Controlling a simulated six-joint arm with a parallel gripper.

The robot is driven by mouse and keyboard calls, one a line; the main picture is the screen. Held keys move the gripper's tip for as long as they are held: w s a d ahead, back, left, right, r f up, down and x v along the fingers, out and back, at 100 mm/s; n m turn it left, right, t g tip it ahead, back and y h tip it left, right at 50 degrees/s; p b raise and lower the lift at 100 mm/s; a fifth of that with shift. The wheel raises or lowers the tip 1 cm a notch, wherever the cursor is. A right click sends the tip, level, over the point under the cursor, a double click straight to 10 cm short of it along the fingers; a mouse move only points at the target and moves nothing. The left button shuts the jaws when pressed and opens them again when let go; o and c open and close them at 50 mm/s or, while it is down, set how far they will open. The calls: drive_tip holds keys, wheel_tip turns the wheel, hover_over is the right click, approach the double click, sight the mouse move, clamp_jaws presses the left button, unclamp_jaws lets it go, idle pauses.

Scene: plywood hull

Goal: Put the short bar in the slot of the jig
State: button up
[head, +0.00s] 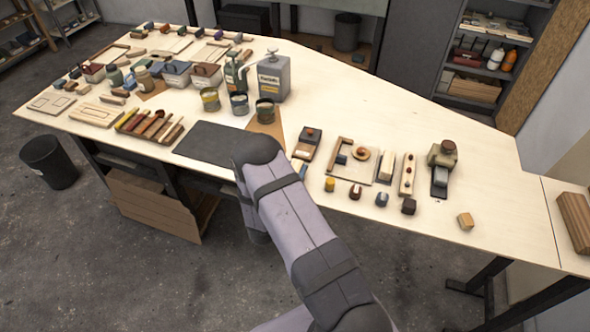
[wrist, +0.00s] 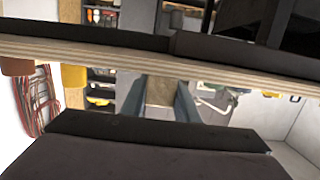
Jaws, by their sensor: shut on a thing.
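In the wrist view, my gripper (wrist: 158,98) has its two blue-grey fingers on either side of a tan wooden piece, the short bar (wrist: 159,90). It is shut on this piece, of which only part shows. In the head view my own arm hides the gripper and the bar. The jig (head: 371,178) looks to be the pale board with a raised wooden L-shaped rail and a round orange-brown knob, right of my arm. Its slot is too small to make out. I cannot tell how far the bar is from the jig.
A yellow cylinder (head: 330,184) and several small blocks stand along the front edge. A plywood edge (wrist: 120,62) crosses the wrist view.

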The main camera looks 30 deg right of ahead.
drive_tip(key=shift+f, duration=0.1)
drive_tip(key=shift+f+b, duration=0.15)
drive_tip(key=shift+b, duration=0.15)
drive_tip(key=o, duration=1)
drive_tip(key=shift+p, duration=0.35)
drive_tip(key=b+v, duration=0.3)
drive_tip(key=v, duration=0.3)
drive_tip(key=shift+w+b, duration=0.1)
drive_tip(key=shift+b, duration=0.3)
drive_tip(key=shift+o, duration=0.6)
drive_tip(key=shift+s+a+r, duration=0.2)
drive_tip(key=shift+s+a, duration=0.3)
